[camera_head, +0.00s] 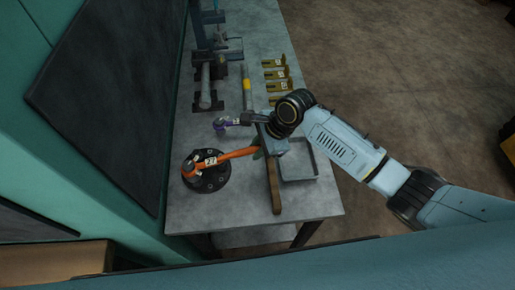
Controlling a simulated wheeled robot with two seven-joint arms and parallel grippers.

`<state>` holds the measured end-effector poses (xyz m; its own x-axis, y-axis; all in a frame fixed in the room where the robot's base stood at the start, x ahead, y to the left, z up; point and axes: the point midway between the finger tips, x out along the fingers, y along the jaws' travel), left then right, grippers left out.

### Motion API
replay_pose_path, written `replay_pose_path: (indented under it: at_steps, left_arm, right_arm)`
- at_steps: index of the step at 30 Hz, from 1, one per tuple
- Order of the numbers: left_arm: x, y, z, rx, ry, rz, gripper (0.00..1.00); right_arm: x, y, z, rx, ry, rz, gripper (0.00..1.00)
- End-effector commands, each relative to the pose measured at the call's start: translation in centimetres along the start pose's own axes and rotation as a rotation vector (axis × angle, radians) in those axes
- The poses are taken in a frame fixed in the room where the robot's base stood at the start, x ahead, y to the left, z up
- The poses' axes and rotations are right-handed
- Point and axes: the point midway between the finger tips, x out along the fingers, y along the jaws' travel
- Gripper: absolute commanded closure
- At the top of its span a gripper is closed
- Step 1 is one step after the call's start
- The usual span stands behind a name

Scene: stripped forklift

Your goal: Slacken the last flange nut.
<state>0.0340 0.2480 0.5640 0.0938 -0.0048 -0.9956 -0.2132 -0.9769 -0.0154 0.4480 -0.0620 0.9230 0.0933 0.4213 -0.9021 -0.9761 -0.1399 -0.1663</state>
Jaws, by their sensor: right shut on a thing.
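A black round flange (213,184) with several nuts or bolts around it lies on the near left part of the grey bench. An orange-handled wrench (232,155) with a white label reaches across it, its head over the flange's upper left side. Whether the head is seated on a nut is too small to tell. The fingertips are partly hidden by the gripper body. My left gripper is not in view.
Farther back are a hammer (246,90), several yellow labelled pieces (274,75) and a vise-like fixture (205,90). The bench's front edge is clear.

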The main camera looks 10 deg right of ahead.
Motion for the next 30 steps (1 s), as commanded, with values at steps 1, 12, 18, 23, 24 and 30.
replay_pose_path:
  at_steps: [1, 12, 18, 23, 24, 30]
  left_arm:
    - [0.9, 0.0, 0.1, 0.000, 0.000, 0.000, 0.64]
    - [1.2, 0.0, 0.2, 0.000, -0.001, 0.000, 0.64]
    - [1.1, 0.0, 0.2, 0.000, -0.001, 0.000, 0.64]
    - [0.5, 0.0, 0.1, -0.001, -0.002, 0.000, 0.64]
    - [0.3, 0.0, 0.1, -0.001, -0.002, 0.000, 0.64]
    - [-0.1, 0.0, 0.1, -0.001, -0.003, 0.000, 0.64]
  right_arm:
    - [0.6, 0.0, -0.2, -0.001, -0.002, -0.003, 1.00]
    - [0.7, 0.1, -0.2, -0.001, -0.003, -0.002, 1.00]
    - [0.6, 0.0, -0.2, 0.000, -0.003, -0.002, 1.00]
    - [0.5, -0.1, -0.2, 0.000, -0.004, -0.003, 1.00]
    - [0.5, -0.1, -0.2, 0.000, -0.004, -0.003, 1.00]
    - [0.6, -0.1, -0.3, 0.000, -0.003, -0.002, 1.00]
